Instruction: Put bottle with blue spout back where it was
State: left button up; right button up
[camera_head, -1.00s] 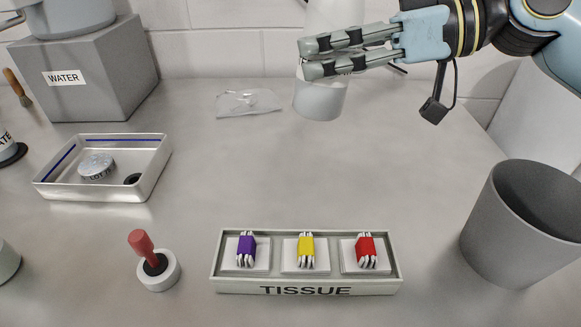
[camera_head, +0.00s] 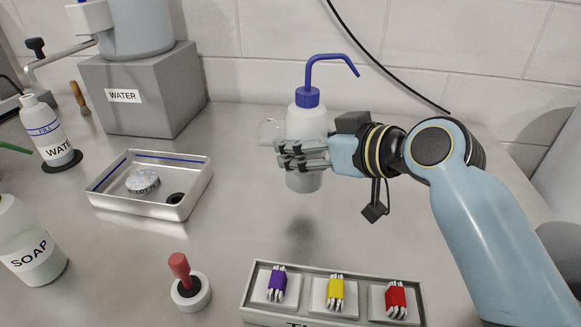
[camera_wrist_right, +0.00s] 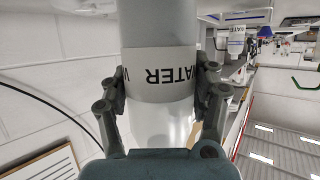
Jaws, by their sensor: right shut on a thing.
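The white bottle with the blue spout (camera_head: 308,121) is upright in the head view, right of the centre. My right gripper (camera_head: 290,153) is shut around its body and holds it above the counter (camera_head: 235,215), with a shadow below it. In the right wrist view, the bottle (camera_wrist_right: 157,30) fills the middle between the fingers of the right gripper (camera_wrist_right: 160,90), and its WATER label reads upside down. The lower label is hidden by the fingers in the head view. My left gripper is not in view.
A metal tray (camera_head: 205,186) with a round lid lies left. A grey WATER block (camera_head: 150,110) stands behind it. A SOAP bottle (camera_head: 30,250), a red-handled tool (camera_head: 180,270) and a TISSUE tray (camera_head: 250,296) are nearer.

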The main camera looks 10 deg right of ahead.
jog(key=x, duration=0.3)
jog(key=shift+a+f, duration=0.2)
jog(key=shift+f, duration=2.05)
jog(key=shift+f, duration=0.2)
jog(key=o, duration=0.8)
jog(key=shift+s, duration=0.1)
